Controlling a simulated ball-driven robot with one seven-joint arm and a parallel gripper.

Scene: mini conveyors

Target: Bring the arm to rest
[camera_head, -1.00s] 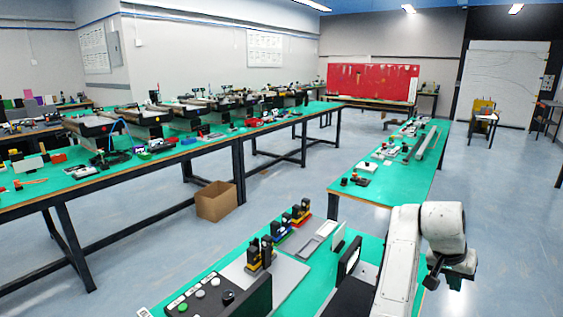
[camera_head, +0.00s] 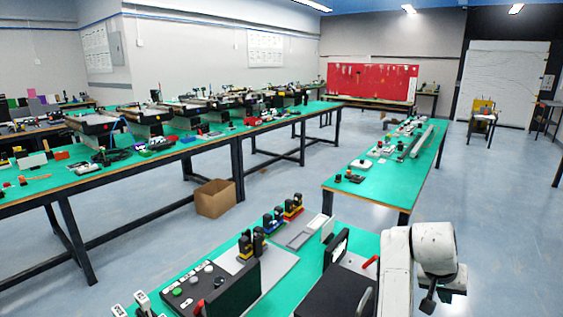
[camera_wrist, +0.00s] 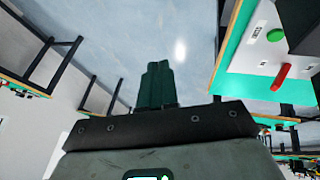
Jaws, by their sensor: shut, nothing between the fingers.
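My white arm (camera_head: 397,270) rises at the lower right of the head view and bends over at its top joint. My gripper (camera_head: 428,303) hangs from it, dark and small, beside the right edge of the near green table (camera_head: 268,294). In the wrist view my gripper (camera_wrist: 157,68) shows its two dark green fingers together with no gap, empty. Bare blue-grey floor lies behind the fingers there.
The near table bears a control box (camera_head: 215,290) with buttons, switches and a dark panel. A red handle (camera_wrist: 282,77) shows to the right in the wrist view. A cardboard box (camera_head: 216,198) stands on the floor. Open floor lies right of my arm.

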